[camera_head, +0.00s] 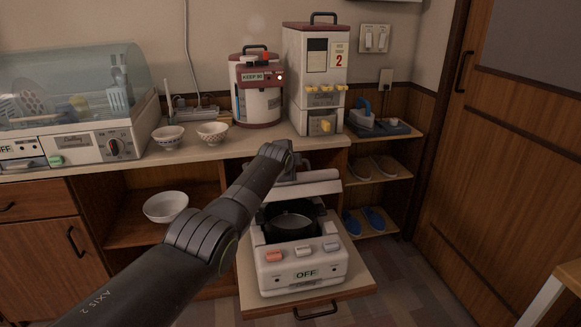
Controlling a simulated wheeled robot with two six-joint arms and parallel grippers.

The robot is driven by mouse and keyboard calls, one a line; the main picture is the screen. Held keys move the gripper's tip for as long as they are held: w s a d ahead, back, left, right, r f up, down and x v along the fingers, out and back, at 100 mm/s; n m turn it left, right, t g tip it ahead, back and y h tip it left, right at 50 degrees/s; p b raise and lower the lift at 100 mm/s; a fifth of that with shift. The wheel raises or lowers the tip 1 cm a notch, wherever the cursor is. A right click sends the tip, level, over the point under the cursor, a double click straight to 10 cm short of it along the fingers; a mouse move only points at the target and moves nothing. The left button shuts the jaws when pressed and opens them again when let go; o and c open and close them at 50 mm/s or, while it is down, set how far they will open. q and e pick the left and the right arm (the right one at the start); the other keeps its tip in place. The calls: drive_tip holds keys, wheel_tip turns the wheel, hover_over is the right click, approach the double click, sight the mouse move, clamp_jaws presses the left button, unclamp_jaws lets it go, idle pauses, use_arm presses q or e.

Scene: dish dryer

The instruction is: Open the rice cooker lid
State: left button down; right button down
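My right gripper is not in view.
The shelf board (350,284) juts out below the counter. On the counter stand a dish dryer (95,140), two bowls, a red-and-white pot (258,105) and a tall rice dispenser (313,75). A white bowl (166,206) sits in the lower cabinet. A wooden door (520,150) is at right.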

use_arm(q)
drive_tip(key=shift+r, duration=0.1)
idle(0.3)
drive_tip(key=c, duration=1.8)
unclamp_jaws()
